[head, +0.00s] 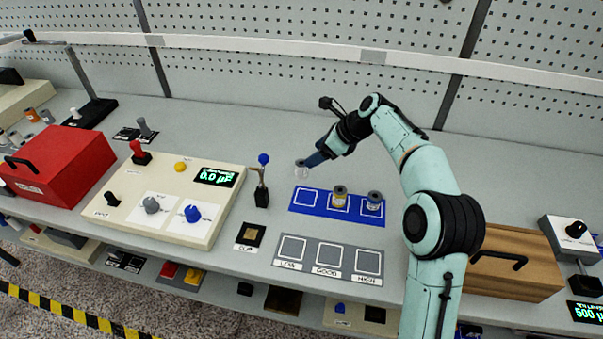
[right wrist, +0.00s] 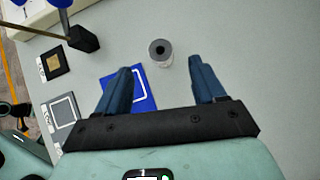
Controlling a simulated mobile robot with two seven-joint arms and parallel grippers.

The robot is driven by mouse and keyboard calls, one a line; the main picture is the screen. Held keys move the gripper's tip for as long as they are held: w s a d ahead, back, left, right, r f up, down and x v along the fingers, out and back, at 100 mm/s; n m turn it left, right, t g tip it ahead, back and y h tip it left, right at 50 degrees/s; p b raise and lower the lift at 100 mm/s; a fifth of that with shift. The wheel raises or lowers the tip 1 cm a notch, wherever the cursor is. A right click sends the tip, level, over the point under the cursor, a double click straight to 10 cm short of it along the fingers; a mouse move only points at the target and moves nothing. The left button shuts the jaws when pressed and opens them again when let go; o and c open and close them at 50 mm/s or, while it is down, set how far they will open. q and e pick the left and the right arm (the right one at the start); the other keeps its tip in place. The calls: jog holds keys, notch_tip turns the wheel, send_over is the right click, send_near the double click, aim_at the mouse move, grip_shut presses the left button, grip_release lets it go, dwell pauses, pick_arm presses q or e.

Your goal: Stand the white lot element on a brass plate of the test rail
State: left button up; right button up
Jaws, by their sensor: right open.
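The white lot element is a small pale spool (head: 301,169) with a dark core, standing on the grey bench just behind the left end of the blue mat. It also shows in the right wrist view (right wrist: 160,50). My right gripper (head: 311,160) is open and empty, close to the spool. In the right wrist view the spool shows between and just beyond the fingertips (right wrist: 160,66), with no contact visible. A brass-coloured square (head: 250,236) lies on a small labelled black pad; I cannot tell whether this belongs to the test rail. My left gripper is out of view.
The blue mat (head: 326,211) has an empty left square and spools on its middle (head: 340,196) and right (head: 375,200) squares. A grey sorting mat (head: 310,250) lies in front. A blue-topped lever (head: 262,180), beige console (head: 130,215) and red box (head: 75,160) stand left.

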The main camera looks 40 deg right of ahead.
jog(key=b+x, duration=0.1)
jog(key=x, duration=0.9)
jog(key=shift+d, duration=0.1)
jog(key=c, duration=1.1)
notch_tip(320, 180, up, 11)
jog(key=p, duration=0.3)
jog(key=shift+r+p, duration=0.2)
jog(key=shift+p, duration=0.1)
jog(key=shift+c, duration=0.2)
pick_arm(q)
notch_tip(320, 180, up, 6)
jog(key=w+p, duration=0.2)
jog(key=p, duration=0.1)
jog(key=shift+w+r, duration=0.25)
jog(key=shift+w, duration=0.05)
pick_arm(e)
notch_tip(320, 180, up, 9)
send_over(298, 166)
jog(key=w, duration=0.1)
jog(key=shift+w+d+f, duration=0.2)
jog(key=shift+d, duration=0.25)
